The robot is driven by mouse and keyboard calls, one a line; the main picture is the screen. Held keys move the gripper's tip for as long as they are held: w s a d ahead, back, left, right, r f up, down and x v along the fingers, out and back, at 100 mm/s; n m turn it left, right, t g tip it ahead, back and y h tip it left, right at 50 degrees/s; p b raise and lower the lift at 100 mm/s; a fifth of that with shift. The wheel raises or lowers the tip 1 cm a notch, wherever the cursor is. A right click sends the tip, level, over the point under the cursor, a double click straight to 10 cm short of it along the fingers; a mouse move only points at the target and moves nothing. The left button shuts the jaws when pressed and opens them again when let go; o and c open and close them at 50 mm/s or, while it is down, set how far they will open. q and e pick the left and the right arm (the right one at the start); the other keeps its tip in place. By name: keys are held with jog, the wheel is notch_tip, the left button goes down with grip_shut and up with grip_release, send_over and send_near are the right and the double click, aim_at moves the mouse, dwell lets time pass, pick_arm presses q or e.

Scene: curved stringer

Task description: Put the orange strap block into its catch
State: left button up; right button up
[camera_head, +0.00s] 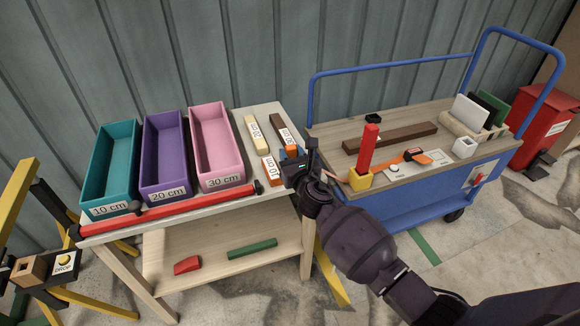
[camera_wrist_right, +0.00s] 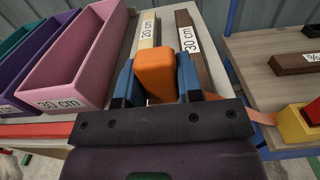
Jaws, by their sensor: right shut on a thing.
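The orange strap block (camera_wrist_right: 155,75) is between the blue fingers of my right gripper (camera_wrist_right: 157,82), over the wooden bench. In the head view the block (camera_head: 291,152) is partly hidden by my right gripper (camera_head: 296,160). An orange strap (camera_wrist_right: 243,114) runs from the gripper toward the trolley on the right. An orange piece with a black part (camera_head: 414,156) lies on the trolley top. I cannot tell which fitting is the catch. My left gripper is not in view.
Teal, purple and pink bins (camera_head: 221,145) stand on the bench's left. Labelled bars (camera_head: 256,134) lie beside the block. The trolley (camera_head: 330,133) carries a red post in a yellow base (camera_head: 360,181), a brown bar and a white square holder (camera_head: 464,147). A blue rail (camera_head: 390,64) rises behind it.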

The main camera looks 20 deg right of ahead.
notch_tip(320, 180, down, 4)
jog(key=shift+f+b, duration=0.2)
jog(key=shift+b, duration=0.8)
jog(key=shift+r, duration=0.3)
jog(key=shift+f, duration=0.35)
jog(key=o, duration=1)
jog(key=shift+r, duration=0.1)
